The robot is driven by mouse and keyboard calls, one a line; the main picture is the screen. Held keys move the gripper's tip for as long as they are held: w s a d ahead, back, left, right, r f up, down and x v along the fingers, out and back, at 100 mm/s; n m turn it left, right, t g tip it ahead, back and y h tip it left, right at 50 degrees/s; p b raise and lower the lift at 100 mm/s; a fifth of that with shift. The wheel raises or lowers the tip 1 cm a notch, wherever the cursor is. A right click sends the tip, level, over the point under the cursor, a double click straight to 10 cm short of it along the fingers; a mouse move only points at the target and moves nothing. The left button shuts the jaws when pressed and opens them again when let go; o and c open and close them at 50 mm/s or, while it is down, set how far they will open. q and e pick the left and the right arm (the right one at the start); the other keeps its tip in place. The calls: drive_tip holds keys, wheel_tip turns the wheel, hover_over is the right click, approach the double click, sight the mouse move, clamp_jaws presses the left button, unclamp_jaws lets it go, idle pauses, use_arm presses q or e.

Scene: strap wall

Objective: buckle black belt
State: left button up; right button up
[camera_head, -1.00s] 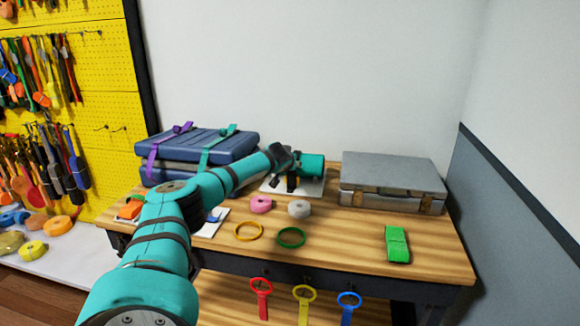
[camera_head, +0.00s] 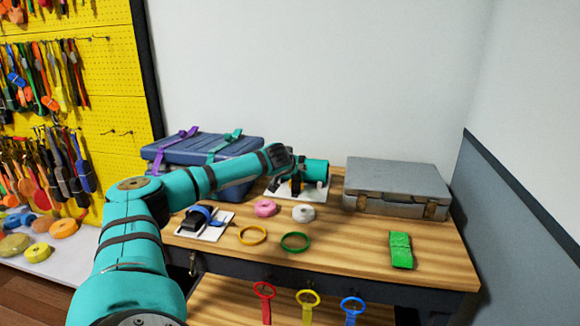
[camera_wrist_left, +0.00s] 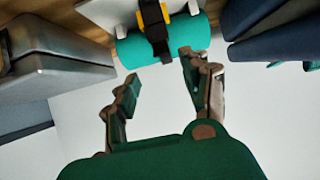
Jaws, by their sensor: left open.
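The black belt (camera_wrist_left: 155,25) runs over a teal roll (camera_wrist_left: 185,38) in the left wrist view, with a yellow buckle piece (camera_wrist_left: 153,13) around it. In the head view the teal roll (camera_head: 315,171) stands on a white plate (camera_head: 313,194) at the back of the bench, and my left arm covers part of it. My left gripper (camera_wrist_left: 160,70) is open and empty, its fingertips just short of the roll and the belt's hanging end. Whether the belt is fastened cannot be told. My right gripper is not in view.
A grey case (camera_head: 395,183) stands right of the roll, and a blue strapped case (camera_head: 205,150) stands left. A pink roll (camera_head: 265,208), a white roll (camera_head: 303,213), two rings and a green bundle (camera_head: 401,250) lie in front. The bench's front right is mostly clear.

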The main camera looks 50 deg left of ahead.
use_arm(q)
drive_tip(key=v, duration=0.4)
drive_tip(key=shift+s+d+r, duration=0.15)
drive_tip(key=shift+d+r, duration=0.05)
drive_tip(key=shift+d, duration=0.15)
